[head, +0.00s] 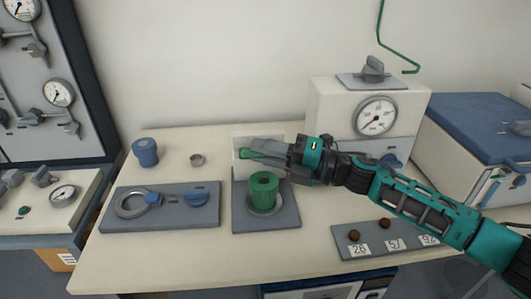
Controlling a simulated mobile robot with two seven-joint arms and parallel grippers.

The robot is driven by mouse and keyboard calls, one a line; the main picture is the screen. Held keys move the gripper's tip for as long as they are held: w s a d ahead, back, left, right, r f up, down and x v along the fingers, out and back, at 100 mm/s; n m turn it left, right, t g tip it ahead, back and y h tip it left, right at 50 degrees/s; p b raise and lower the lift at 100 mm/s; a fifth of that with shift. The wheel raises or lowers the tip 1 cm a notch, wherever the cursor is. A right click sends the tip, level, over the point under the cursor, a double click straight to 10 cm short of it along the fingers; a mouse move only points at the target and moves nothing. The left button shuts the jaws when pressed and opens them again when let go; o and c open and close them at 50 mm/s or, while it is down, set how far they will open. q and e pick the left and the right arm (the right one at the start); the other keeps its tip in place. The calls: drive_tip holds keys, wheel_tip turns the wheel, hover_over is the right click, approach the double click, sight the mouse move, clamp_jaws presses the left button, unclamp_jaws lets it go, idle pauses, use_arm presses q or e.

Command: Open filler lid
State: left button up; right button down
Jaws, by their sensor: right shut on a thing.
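The green cylindrical filler (263,190) stands upright in a round metal collar on a grey base plate (282,219), at the middle of the bench. A pale upright panel (239,166) stands just behind it. My right gripper (250,153) reaches in from the right, just above and behind the filler. Its grey fingers are shut on a small green part, which they mostly hide. I cannot tell whether this part is the filler lid or its handle. My left gripper is out of view.
A grey plate (175,222) with a ring and blue knob lies left. A gauge box (330,103) stands back right.

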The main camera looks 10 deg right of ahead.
drive_tip(key=shift+r, duration=0.1)
drive_tip(key=c, duration=1.4)
unclamp_jaws()
drive_tip(key=shift+s+d+f, duration=0.2)
drive_tip(key=shift+d, duration=0.35)
drive_tip(key=b+v, duration=0.2)
drive_tip(key=v, duration=0.9)
drive_tip(key=shift+s+d+r, duration=0.1)
drive_tip(key=shift+s+d, duration=0.1)
drive_tip(key=shift+d, duration=0.2)
